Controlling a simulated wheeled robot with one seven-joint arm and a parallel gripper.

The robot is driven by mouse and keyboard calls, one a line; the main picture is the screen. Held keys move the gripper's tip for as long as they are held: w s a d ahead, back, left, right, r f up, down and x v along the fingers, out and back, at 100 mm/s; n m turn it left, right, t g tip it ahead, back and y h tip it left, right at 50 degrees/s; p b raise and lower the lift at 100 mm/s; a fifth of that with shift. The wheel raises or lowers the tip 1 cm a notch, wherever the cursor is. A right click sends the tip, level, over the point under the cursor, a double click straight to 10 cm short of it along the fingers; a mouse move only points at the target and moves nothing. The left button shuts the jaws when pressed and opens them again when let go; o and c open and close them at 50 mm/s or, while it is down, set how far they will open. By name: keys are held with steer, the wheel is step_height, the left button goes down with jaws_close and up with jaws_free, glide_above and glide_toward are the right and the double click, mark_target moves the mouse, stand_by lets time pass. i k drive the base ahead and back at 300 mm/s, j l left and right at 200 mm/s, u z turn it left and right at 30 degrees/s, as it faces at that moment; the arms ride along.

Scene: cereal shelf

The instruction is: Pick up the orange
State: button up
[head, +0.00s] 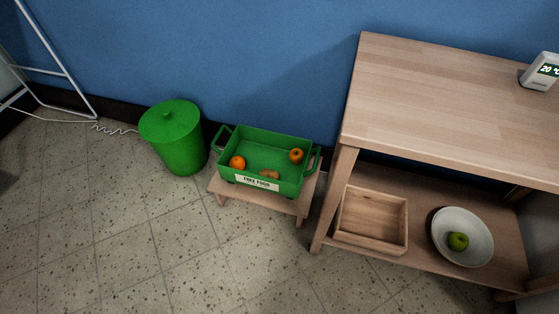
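An orange (237,162) lies in the left part of a green crate (280,139) with a "FREE FOOD" label on its front. In the same crate are a reddish-yellow apple (296,155) at the right and a brown item (269,174), perhaps a potato or kiwi, near the front wall. The crate stands on a low wooden stool (285,201). The orange is uncovered from above and appears apart from the other items. My gripper is not in view.
A green lidded bin (174,138) stands left of the stool. A wooden shelf unit (440,95) at the right holds an empty wooden box (371,245) and a white bowl (480,228) with a green apple (458,240) below. A thermometer display (542,71) sits on top. The tiled floor in front is clear.

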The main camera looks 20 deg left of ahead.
mark_target(238, 162)
steer(key=i+j, duration=0.15)
steer(key=j, duration=0.2)
steer(key=i+j, duration=0.15)
steer(key=j, duration=0.2)
steer(key=i+j+u, duration=0.1)
steer(key=j, duration=0.25)
steer(key=i+j, duration=0.35)
steer(key=j, duration=0.3)
